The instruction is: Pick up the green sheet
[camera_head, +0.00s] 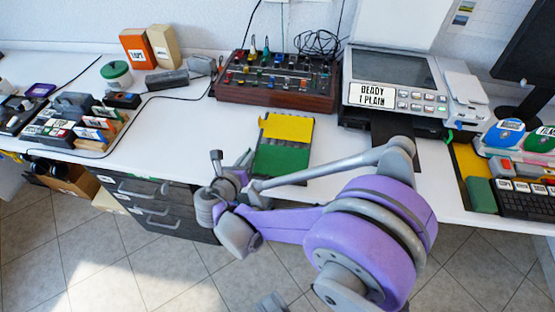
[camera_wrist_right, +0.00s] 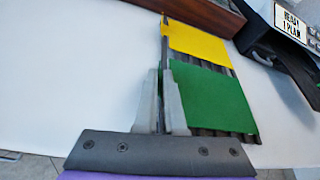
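The green sheet (camera_head: 281,160) lies flat on the near part of a dark ribbed tray (camera_head: 308,137) on the white counter. In the right wrist view, the green sheet (camera_wrist_right: 212,98) is right of the fingers. A yellow sheet (camera_head: 287,128) lies on the same tray, farther back. My right gripper (camera_head: 247,157) is at the tray's left edge, beside the green sheet. In the wrist view, the right gripper (camera_wrist_right: 161,72) has a narrow gap between its fingers, with no sheet in it; contact with the tray edge is unclear. My left gripper is not in view.
A mixer panel (camera_head: 277,82) stands behind the tray. A printer (camera_head: 397,82) stands to the right, with a dark output tray in front. Boxes, a green-lidded tub (camera_head: 117,73) and small cases are on the left. The counter left of the tray is mostly clear.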

